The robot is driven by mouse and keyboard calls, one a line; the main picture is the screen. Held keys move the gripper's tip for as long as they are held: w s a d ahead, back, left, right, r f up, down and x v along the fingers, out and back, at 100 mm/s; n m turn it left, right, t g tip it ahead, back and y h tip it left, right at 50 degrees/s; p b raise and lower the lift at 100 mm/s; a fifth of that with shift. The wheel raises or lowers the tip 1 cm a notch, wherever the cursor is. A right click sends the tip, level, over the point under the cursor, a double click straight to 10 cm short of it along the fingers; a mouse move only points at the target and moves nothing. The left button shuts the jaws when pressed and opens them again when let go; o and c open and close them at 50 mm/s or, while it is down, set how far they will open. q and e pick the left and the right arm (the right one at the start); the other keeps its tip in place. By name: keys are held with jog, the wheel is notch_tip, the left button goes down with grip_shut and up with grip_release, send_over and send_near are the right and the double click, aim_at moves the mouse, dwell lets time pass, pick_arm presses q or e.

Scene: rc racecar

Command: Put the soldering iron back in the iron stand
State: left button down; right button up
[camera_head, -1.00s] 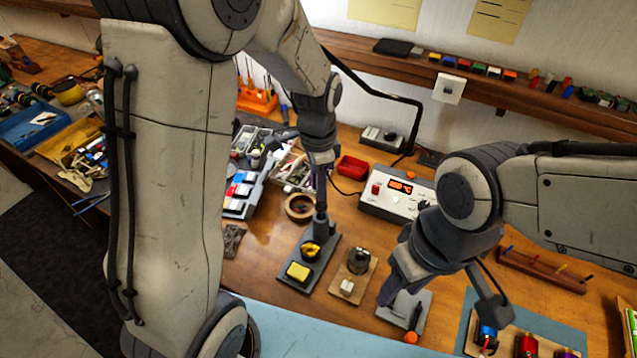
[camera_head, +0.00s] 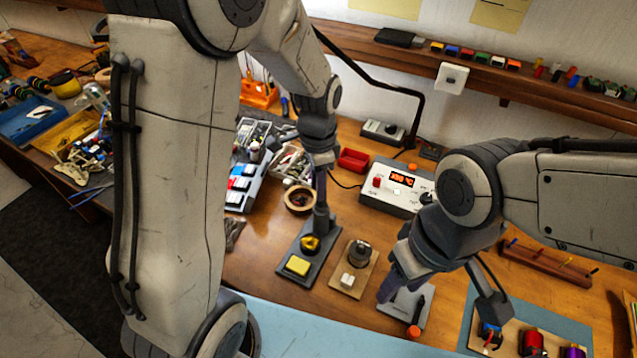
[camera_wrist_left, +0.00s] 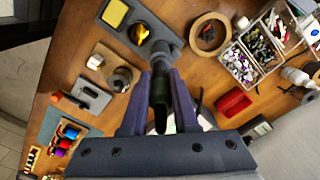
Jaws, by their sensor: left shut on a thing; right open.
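The iron stand (camera_head: 292,282) is a dark grey base with a yellow sponge, brass wool and a dark holder at its far end. It lies on the bench and also shows at the top of the left wrist view (camera_wrist_left: 112,35). My left gripper (camera_head: 320,188) is above the holder end, pointing down. In the left wrist view it (camera_wrist_left: 160,90) is shut on a dark handle, which I take as the soldering iron (camera_wrist_left: 159,92). The iron's tip is hidden, so I cannot tell how far it is in the holder. My right gripper (camera_head: 440,292) is open and empty.
A soldering station (camera_head: 390,198) with a lit display stands behind. A small wooden base (camera_head: 345,285) sits right of the stand, then a grey plate (camera_head: 400,298) with a black, orange-ended tool. A tape roll (camera_head: 299,198) and parts trays lie left.

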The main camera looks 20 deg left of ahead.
pick_arm(q)
jog(key=shift+f, duration=0.2)
jog(key=shift+c, duration=1)
grip_release()
jog(key=shift+r, duration=0.15)
jog(key=shift+r+p, duration=4)
jog(key=shift+r, duration=0.4)
jog(key=shift+d, duration=0.1)
jog(key=s+d+f+n+b, duration=0.1)
jog(key=s+d+b, duration=0.2)
jog(key=s, duration=0.4)
jog(key=s+d+f+n+b, duration=0.1)
jog(key=s+d+b, duration=0.2)
jog(key=s, duration=0.4)
jog(key=s+d+f+n+h+b, duration=0.1)
jog(key=s+d+f+b, duration=0.1)
jog(key=s+b, duration=0.2)
jog(key=s, duration=0.3)
jog(key=shift+d+n+b, duration=0.4)
